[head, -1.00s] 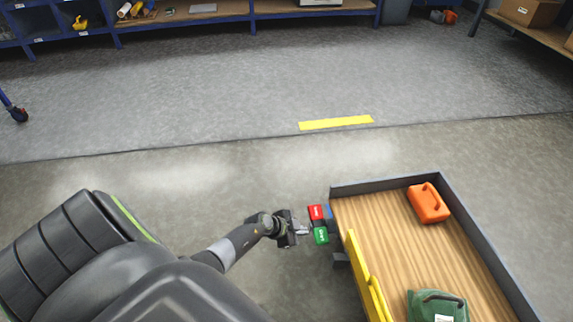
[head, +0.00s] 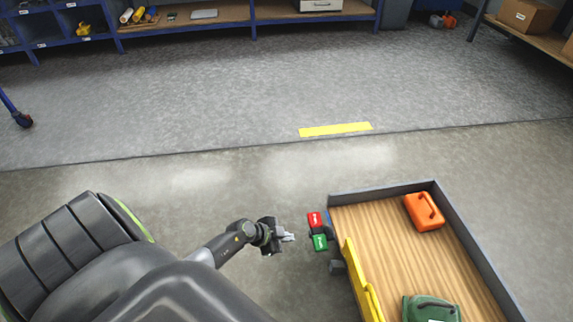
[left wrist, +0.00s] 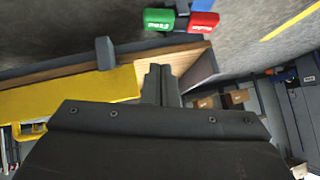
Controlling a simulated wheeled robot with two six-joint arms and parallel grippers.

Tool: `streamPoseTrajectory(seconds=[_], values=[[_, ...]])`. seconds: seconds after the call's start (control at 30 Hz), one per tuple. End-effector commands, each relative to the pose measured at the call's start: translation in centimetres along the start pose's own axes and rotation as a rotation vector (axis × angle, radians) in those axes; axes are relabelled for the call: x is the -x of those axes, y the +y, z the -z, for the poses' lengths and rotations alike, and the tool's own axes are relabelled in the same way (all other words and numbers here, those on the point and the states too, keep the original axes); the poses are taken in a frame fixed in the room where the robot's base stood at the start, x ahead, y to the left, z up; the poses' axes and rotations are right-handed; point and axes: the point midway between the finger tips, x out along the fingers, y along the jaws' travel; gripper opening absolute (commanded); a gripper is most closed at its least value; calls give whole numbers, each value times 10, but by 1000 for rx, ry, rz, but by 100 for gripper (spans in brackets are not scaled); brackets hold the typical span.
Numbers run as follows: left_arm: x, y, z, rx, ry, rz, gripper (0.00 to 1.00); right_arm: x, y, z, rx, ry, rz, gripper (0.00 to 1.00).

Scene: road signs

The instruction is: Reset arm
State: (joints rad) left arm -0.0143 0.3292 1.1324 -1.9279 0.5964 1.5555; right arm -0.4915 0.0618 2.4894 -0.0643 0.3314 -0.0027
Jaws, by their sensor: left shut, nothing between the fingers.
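My left gripper (head: 288,237) is shut and empty, to the left of the wood-floored cart (head: 385,235). A red sign block (head: 314,219) and a green sign block (head: 320,242) sit at the cart's left edge, a short gap to the right of my fingertips. In the left wrist view my shut fingers (left wrist: 160,82) point up the picture, and the green block (left wrist: 172,19) and red block (left wrist: 203,22) show beyond them, apart from the fingers. The lettering is too small to read surely. My right gripper is not in view.
The cart holds an orange case (head: 424,211) and a green case (head: 431,309), with a yellow panel (head: 361,280) along its left side. A yellow floor strip (head: 335,130) and blue shelving (head: 254,22) lie farther off. The floor left of the cart is clear.

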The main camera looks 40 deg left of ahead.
Motion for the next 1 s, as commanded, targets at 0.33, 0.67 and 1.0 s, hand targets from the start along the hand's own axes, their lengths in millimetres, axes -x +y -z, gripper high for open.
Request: streamPoseTrajectory(seconds=[0.33,0.67,1.0], values=[[1,0,0,-1,0,0,0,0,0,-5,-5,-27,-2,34],[1,0,0,-1,0,0,0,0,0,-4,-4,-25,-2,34],[27,6,90,-39,291,96,0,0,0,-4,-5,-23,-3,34]])
